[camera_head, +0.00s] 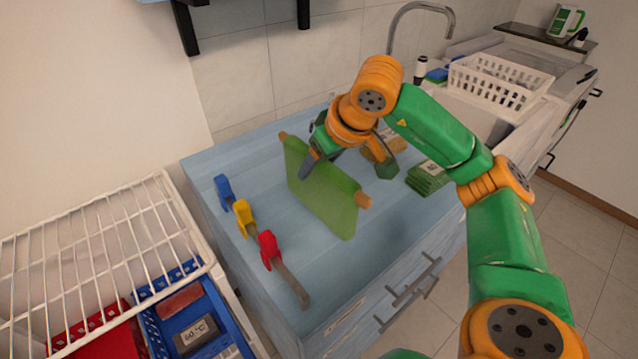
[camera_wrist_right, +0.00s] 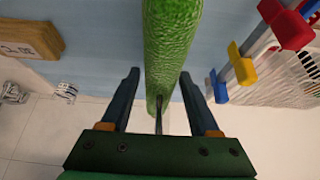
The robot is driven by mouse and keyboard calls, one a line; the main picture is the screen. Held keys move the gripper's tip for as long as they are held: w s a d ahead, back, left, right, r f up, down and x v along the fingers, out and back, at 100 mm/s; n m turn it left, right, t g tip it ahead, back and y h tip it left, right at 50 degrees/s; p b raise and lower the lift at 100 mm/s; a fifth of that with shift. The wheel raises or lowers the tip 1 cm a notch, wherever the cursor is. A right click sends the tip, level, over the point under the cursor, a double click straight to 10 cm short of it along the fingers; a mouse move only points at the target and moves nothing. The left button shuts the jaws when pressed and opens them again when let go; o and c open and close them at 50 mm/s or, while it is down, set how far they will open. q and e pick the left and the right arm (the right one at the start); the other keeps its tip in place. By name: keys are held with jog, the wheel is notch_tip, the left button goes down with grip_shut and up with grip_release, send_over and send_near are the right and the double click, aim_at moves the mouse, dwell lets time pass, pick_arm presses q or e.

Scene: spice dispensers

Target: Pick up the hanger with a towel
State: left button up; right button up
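A green towel (camera_head: 322,193) is draped over a wooden hanger (camera_head: 364,201), whose two ends show past the cloth, over the blue counter. In the right wrist view the towel (camera_wrist_right: 172,45) appears nearly edge-on, with the hanger's thin metal hook (camera_wrist_right: 158,120) pointing toward my palm. My right gripper (camera_head: 308,165) is at the towel's upper left part in the head view. Its fingers, seen in the wrist view (camera_wrist_right: 160,72), are apart, with the hook and towel edge between them and gaps on both sides. My left gripper is not in view.
A rail with blue, yellow and red clips (camera_head: 268,248) runs along the counter's (camera_head: 225,165) left side. A white wire rack (camera_head: 95,240) stands at left. Green folded cloths (camera_head: 428,178), a sink and a white basket (camera_head: 500,82) are at right.

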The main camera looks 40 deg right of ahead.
grip_shut()
dwell(1.2)
